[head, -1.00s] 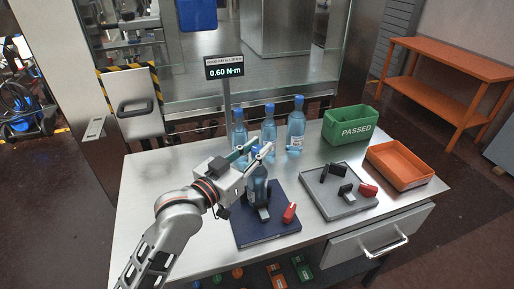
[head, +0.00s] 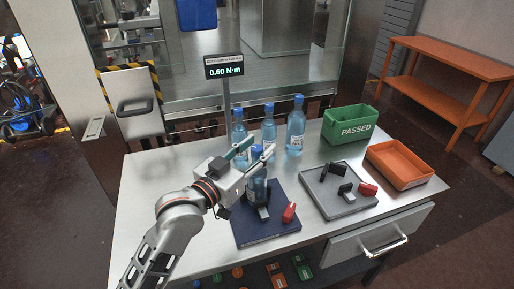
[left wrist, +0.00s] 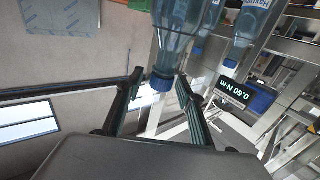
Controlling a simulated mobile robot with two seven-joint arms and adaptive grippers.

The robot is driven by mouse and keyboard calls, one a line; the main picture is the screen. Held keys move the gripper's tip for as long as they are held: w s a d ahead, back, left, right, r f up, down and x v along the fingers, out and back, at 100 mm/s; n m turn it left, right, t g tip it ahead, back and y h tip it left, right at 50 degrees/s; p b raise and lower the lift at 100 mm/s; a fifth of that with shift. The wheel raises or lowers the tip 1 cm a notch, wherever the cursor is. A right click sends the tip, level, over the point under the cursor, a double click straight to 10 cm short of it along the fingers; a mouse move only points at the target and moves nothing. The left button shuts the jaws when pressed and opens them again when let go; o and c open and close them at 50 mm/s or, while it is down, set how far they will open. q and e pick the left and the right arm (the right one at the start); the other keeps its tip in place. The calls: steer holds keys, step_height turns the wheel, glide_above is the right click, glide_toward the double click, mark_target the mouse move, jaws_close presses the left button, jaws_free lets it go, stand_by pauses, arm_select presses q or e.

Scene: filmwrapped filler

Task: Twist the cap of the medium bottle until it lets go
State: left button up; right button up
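A blue bottle (head: 258,186) with a blue cap (head: 256,150) stands upright in a dark holder on the navy mat (head: 262,233). My left gripper (head: 254,151) is at the cap's height, with one finger on each side of it. In the left wrist view the bottle (left wrist: 176,38) appears cap down, and its cap (left wrist: 161,83) lies between the open fingertips (left wrist: 160,80), with small gaps visible beside it. My right gripper is not in view.
Several blue bottles (head: 296,125) stand behind on the steel table (head: 150,190). A display (head: 224,67) reads 0.60 N·m. A grey tray (head: 345,208), green PASSED bin (head: 347,128) and orange tray (head: 400,163) are to the right.

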arm_select(q)
steer(key=v, duration=1.2)
